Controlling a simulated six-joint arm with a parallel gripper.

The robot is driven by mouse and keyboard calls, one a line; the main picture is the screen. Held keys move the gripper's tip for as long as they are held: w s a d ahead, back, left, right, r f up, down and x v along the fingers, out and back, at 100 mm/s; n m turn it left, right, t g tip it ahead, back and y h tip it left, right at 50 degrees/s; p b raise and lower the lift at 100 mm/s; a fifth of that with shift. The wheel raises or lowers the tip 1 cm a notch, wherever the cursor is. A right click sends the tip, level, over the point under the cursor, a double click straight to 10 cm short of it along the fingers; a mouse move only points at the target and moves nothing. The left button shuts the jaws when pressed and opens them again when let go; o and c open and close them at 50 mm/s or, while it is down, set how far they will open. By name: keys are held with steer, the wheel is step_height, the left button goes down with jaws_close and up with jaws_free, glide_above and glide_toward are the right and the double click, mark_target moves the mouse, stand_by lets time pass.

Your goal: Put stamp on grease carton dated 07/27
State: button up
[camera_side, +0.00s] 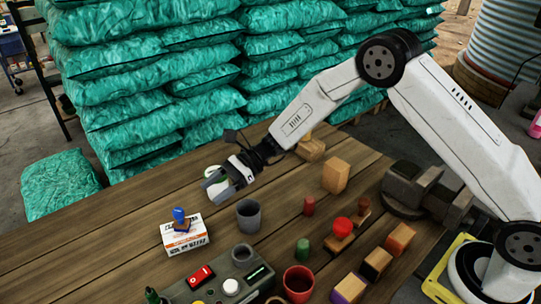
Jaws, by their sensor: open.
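A stamp with a blue knob (180,215) stands on top of a small white and orange carton (187,239) at the left of the wooden table. Dark printing shows on the carton's front, too small to read surely. My gripper (217,190) is open, above the table, to the upper right of the carton and apart from the stamp. A round white thing with a green edge (210,171) shows partly behind my gripper; I cannot tell what it is. A stamp with a red knob (342,226) and a brown stamp (362,206) stand at the right.
A grey cup (248,216) stands close right of the carton. A control box (236,277), a red mug (298,284), red and green cylinders (302,249) and several wooden blocks (335,176) crowd the front and right. Green sacks (150,80) are stacked behind. The table's left is clear.

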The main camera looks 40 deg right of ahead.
stand_by(0.3)
steer(key=s+d+r+n+t+h, duration=0.2)
steer(key=s+d+n+h, duration=1.2)
steer(key=s+d, duration=0.7)
steer(key=d+n, duration=0.1)
steer(key=n, duration=0.2)
steer(key=shift+s+d+n+h, duration=0.15)
steer(key=shift+s+n+h, duration=0.15)
steer(key=shift+n, duration=0.1)
